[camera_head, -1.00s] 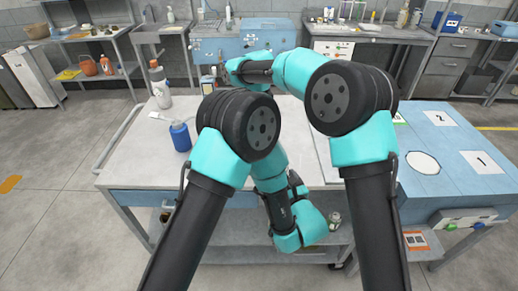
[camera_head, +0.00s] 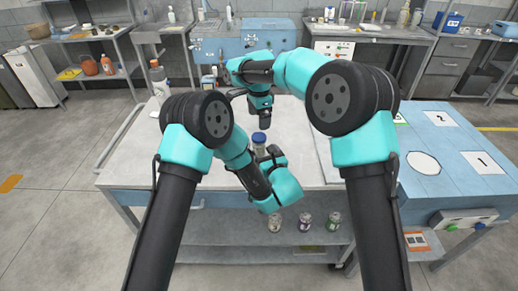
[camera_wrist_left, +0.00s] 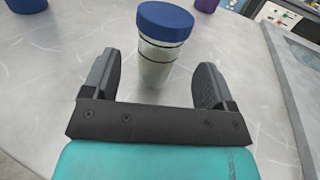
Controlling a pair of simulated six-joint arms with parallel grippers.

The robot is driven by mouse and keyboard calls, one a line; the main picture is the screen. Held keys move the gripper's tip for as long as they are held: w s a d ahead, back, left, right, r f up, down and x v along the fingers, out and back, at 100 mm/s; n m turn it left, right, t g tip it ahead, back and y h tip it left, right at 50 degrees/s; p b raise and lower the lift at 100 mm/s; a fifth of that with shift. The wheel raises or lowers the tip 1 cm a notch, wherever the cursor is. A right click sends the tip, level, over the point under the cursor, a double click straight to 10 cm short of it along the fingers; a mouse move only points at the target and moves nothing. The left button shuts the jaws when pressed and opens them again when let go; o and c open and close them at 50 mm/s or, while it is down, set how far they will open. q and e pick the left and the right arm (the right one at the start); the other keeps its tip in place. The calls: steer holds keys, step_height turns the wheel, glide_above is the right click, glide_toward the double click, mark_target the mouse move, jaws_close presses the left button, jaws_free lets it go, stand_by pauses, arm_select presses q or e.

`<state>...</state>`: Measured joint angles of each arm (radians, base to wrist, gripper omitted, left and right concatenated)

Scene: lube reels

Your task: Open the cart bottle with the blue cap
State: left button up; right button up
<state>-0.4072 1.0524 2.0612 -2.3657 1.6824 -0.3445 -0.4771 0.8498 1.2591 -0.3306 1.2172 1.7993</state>
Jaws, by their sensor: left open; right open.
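A clear jar-like bottle with a blue cap (camera_head: 259,138) stands upright on the cart top (camera_head: 225,182). In the left wrist view the bottle (camera_wrist_left: 158,62) stands just beyond and between the spread fingers, its pale contents showing through the clear wall. My left gripper (camera_wrist_left: 155,82) is open, one finger to each side of the bottle; I see no clear contact. In the head view my left gripper (camera_head: 268,155) is low beside the bottle, partly hidden by its own wrist. My right gripper (camera_head: 269,120) points down over the cart, behind the bottle; its fingers are small here.
A grey bottle with an orange top (camera_head: 158,82) stands at the cart's back left. In the left wrist view a blue container (camera_wrist_left: 27,4) and a purple object (camera_wrist_left: 206,4) stand farther off. Several cans (camera_head: 305,221) sit on the lower shelf. A blue table (camera_head: 450,150) adjoins at right.

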mark_target(261, 148)
arm_select(q)
steer(key=shift+x, duration=1.9)
steer(key=shift+c, duration=0.2)
jaws_close()
arm_select(e)
steer(key=shift+f, duration=4)
steer(key=c, duration=0.9)
steer(key=n, duration=0.6)
steer(key=shift+n, duration=0.3)
steer(key=shift+c, duration=0.3)
steer(key=n, duration=0.6)
steer(key=shift+n, duration=0.4)
